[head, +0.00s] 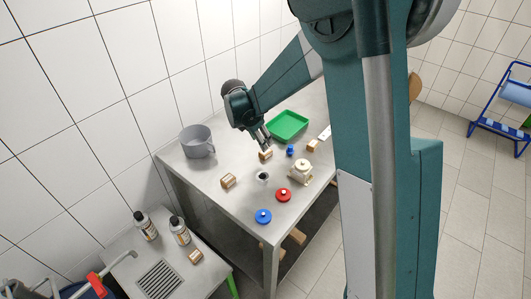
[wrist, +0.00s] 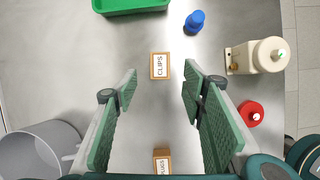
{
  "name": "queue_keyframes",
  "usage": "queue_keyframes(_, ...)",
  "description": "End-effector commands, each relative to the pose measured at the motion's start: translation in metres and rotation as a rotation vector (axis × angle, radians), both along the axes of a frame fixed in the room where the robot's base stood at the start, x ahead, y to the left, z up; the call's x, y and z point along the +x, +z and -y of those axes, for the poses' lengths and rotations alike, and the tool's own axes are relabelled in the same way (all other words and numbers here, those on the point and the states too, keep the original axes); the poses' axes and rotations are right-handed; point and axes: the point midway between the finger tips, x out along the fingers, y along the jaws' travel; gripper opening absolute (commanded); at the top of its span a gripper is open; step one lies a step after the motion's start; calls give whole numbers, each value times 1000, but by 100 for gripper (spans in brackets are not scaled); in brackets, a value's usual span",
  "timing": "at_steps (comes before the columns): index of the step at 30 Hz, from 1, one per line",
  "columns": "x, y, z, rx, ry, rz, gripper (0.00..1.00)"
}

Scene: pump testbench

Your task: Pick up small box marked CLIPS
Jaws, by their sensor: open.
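The small box marked CLIPS (wrist: 160,66) is tan with a white label on top and stands on the steel table. In the wrist view it lies just beyond my fingertips, near the middle of the gap between them. In the head view a small box (head: 265,156), which appears to be the same one, sits right under my gripper (head: 264,143). My gripper is open and empty in the wrist view (wrist: 160,85), with its green ribbed fingers apart on either side. I cannot tell its exact height above the box.
Another small box (wrist: 162,162) lies between the finger bases in the wrist view. A green tray (head: 288,125) is behind. A blue part (wrist: 195,22), a cream pump (wrist: 262,56) and a red part (wrist: 251,113) stand to the right, a grey jug (wrist: 42,150) to the left.

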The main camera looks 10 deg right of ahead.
Motion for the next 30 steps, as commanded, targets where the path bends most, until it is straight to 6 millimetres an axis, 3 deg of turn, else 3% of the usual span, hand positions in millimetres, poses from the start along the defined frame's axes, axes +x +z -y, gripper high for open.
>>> queue_keyframes(17,5,-8,-4,-16,31,-13,41)
queue_keyframes(30,10,-31,4,-15,32,-14,41)
